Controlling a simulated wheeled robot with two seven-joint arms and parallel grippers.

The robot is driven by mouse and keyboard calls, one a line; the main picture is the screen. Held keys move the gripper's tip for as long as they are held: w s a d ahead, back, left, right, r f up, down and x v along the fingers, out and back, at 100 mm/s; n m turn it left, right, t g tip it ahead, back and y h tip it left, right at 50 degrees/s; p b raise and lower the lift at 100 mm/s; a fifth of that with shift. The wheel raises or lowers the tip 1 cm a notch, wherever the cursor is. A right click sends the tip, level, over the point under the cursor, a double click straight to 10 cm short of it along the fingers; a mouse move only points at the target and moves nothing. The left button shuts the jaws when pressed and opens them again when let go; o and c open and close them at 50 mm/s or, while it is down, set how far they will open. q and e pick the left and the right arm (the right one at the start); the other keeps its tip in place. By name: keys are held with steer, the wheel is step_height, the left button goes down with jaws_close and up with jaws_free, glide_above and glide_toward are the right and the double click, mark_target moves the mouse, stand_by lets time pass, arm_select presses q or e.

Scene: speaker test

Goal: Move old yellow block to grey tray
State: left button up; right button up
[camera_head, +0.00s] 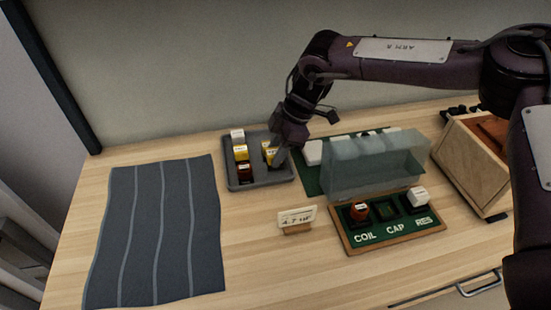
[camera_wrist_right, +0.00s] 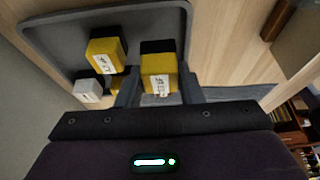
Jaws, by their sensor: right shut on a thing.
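The grey tray (camera_head: 262,183) stands at the back middle of the table and holds several small blocks. My right gripper (camera_head: 275,158) reaches down into its right part. It is shut on a yellow block (camera_head: 267,147) with a white label and a black part. In the right wrist view this yellow block (camera_wrist_right: 158,68) sits between the fingers, over the tray (camera_wrist_right: 62,42); I cannot tell whether it touches the tray floor. Another yellow block (camera_head: 240,153) stands in the left row, between a white block (camera_head: 237,136) and a dark red block (camera_head: 244,172). My left gripper is not in view.
A green board (camera_head: 392,237) marked COIL, CAP, RES holds a red block at COIL and a white one at RES; CAP looks empty. A clear raised cover (camera_head: 372,165) stands behind it. A small card (camera_head: 297,216), striped mat (camera_head: 150,235) and wooden box (camera_head: 468,160) are nearby.

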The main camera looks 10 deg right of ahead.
step_height(320, 180, down, 3)
steer(key=shift+r, duration=0.2)
steer(key=shift+f, duration=0.3)
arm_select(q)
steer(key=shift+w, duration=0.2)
arm_select(e)
steer(key=shift+f, duration=0.1)
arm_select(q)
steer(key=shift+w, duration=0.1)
arm_select(e)
steer(key=o, duration=0.7)
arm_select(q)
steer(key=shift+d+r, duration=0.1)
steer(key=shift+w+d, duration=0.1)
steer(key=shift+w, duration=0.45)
arm_select(e)
steer(key=v, duration=1.2)
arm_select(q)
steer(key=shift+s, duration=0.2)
